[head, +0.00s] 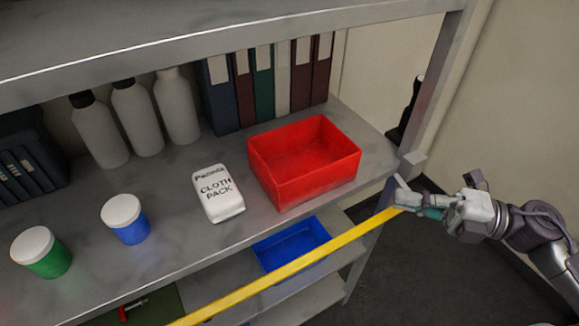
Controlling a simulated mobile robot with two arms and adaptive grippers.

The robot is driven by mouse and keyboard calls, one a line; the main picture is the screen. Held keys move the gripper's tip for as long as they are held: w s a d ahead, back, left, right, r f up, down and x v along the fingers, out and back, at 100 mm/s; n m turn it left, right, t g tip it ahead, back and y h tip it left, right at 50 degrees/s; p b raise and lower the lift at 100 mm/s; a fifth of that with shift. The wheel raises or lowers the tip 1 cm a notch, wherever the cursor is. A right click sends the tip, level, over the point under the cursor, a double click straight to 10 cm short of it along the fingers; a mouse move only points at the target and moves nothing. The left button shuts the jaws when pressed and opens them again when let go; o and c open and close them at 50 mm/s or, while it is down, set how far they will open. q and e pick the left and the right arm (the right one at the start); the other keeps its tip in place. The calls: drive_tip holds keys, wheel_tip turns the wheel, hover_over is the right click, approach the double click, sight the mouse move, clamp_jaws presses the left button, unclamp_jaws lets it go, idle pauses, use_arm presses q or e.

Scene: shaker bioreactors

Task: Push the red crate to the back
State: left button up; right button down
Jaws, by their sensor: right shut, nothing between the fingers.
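The red crate (315,180) is an open, empty box on the grey shelf (190,240), toward its right end. It stands close to the front edge, with a row of binders behind it. My right gripper (402,198) is shut and empty. It is at the right, just off the front right corner of the shelf, apart from the crate. My left gripper is not in view.
A white cloth pack (218,193) lies just left of the crate. Binders (265,88) and grey bottles (138,117) stand at the back. Blue (126,218) and green (41,252) jars stand at front left. A shelf post (435,90) rises at the right. A yellow bar (290,268) crosses below.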

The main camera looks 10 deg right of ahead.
drive_tip(key=a, duration=0.1)
drive_tip(key=p, duration=0.3)
approach(318, 174)
drive_tip(key=a, duration=0.5)
drive_tip(key=shift+w+a+f, duration=0.1)
drive_tip(key=shift+w+a, duration=0.05)
drive_tip(key=shift+w, duration=0.55)
drive_tip(key=shift+w+a, duration=0.15)
drive_tip(key=shift+w, duration=0.5)
